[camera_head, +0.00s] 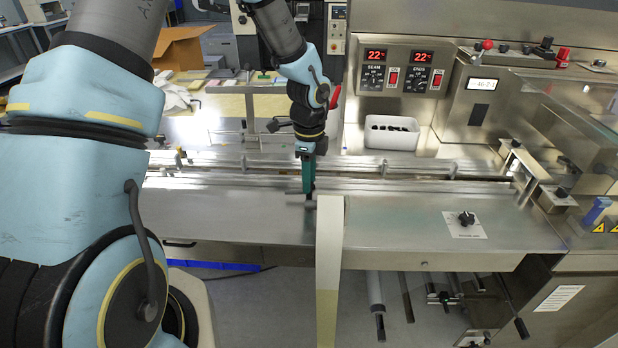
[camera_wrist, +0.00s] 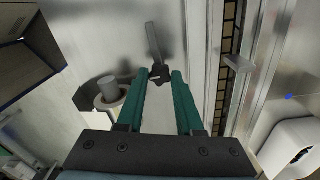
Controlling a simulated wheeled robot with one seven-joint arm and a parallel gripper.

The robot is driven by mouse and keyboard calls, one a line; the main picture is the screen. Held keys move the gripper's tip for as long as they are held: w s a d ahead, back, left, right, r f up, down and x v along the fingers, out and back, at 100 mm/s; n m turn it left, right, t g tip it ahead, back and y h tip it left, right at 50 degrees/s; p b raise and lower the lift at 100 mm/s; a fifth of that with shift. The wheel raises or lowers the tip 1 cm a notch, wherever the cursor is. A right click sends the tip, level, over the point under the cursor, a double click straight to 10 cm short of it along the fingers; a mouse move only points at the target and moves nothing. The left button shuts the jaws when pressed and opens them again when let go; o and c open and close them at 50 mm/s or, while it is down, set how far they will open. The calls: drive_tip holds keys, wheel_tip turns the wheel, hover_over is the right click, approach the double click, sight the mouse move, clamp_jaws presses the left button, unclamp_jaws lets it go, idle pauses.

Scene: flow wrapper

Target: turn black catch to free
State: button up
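My gripper (camera_head: 309,197) points down over the front part of the steel machine top. In the wrist view my gripper (camera_wrist: 160,76) has its two green fingers apart. A small black piece (camera_wrist: 158,76) sits at the fingertips, between them in the picture, with a grey bar (camera_wrist: 153,42) running out from it; it looks like the black catch. I cannot tell whether the fingers touch it. In the head view the piece is mostly hidden by the gripper. A separate black knob (camera_head: 466,218) stands on a white label plate to the right.
A cream upright panel (camera_head: 329,275) stands just in front of the gripper. A rail (camera_head: 410,186) runs behind it. A white bin (camera_head: 391,133) with dark items and a control box with red displays (camera_head: 400,69) stand behind. The steel top (camera_head: 390,225) between panel and knob is clear.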

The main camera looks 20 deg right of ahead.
drive_tip(key=o, duration=0.5)
drive_tip(key=shift+c, duration=0.2)
wheel_tip(320, 180, up, 11)
drive_tip(key=b, duration=0.2)
drive_tip(key=shift+f, duration=0.1)
drive_tip(key=s+a+n, duration=0.2)
drive_tip(key=a+n, duration=1)
drive_tip(key=a, duration=0.3)
drive_tip(key=s+a+n+t, duration=0.1)
drive_tip(key=s+a+n, duration=0.1)
drive_tip(key=a+n, duration=1)
drive_tip(key=a, duration=0.3)
drive_tip(key=shift+r+n+t, duration=0.25)
drive_tip(key=shift+n+t, duration=0.05)
drive_tip(key=shift+n, duration=0.1)
